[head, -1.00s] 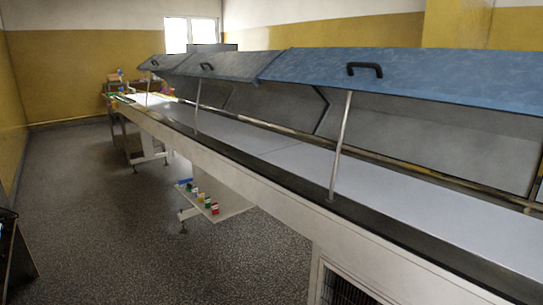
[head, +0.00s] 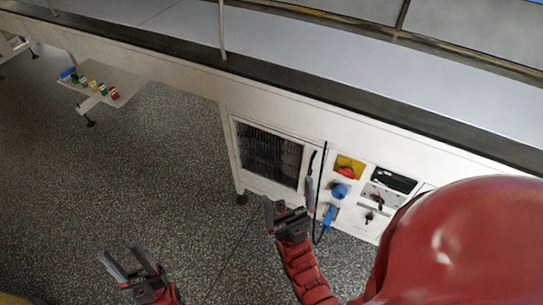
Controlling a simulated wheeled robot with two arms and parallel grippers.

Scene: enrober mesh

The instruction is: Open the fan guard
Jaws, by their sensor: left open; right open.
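The fan guard (head: 268,158), a dark grille of thin bars in a white frame, is on the front of the long white machine in the head view. It looks flush with the panel. A thin dark upright piece, perhaps a handle, shows near its right edge. My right gripper (head: 288,204) is open and empty, seen in front of the guard's lower right corner and hiding part of it. The gap between them is hard to judge. My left gripper (head: 126,262) is open and empty above the floor, at the lower left, well apart from the guard.
Right of the guard are a yellow and red switch (head: 347,168), a blue plug (head: 339,191) and a black box (head: 393,180). A dark cable hangs beside them. A shelf (head: 128,91) with small coloured items sticks out at left. The speckled floor is clear.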

